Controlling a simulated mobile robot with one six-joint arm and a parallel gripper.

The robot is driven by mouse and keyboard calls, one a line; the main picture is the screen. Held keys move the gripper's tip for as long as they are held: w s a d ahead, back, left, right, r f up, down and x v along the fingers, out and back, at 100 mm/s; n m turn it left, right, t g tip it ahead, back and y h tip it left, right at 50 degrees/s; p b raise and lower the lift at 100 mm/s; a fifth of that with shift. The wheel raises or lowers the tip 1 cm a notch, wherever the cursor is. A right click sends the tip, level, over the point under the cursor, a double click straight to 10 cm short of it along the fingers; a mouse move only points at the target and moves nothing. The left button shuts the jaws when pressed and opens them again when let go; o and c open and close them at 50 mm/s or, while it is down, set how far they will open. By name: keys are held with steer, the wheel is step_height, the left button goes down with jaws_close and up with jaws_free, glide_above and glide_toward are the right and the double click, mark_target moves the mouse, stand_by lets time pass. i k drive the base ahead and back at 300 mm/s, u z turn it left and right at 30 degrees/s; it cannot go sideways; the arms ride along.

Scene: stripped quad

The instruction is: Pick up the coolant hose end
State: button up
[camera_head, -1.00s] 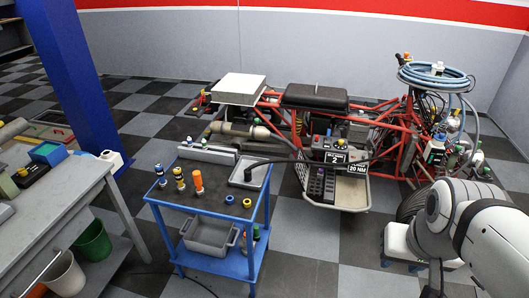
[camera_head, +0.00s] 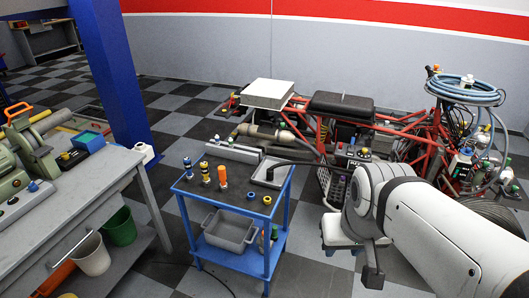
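A black hose runs to a shallow grey tray (camera_head: 261,180) at the back right of the blue cart (camera_head: 212,197). Its dark end (camera_head: 272,172) lies at this tray, small and hard to make out; the rest arches back towards the red-framed quad (camera_head: 400,152). My white arm (camera_head: 420,215) fills the lower right, to the right of the cart and well apart from the hose. A dark part of mine hangs below it, but I cannot make out any gripper fingers.
The cart top also holds several upright coloured tools (camera_head: 205,172) and small rings. A grey bin (camera_head: 230,231) sits on its lower shelf. A workbench (camera_head: 95,180) stands at left, with a blue pillar (camera_head: 108,80) behind. A white stand (camera_head: 341,231) is beside my arm. Checkered floor is free between bench and cart.

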mark_target(270, 174)
steer(key=i, duration=1.5)
steer(key=u, duration=0.05)
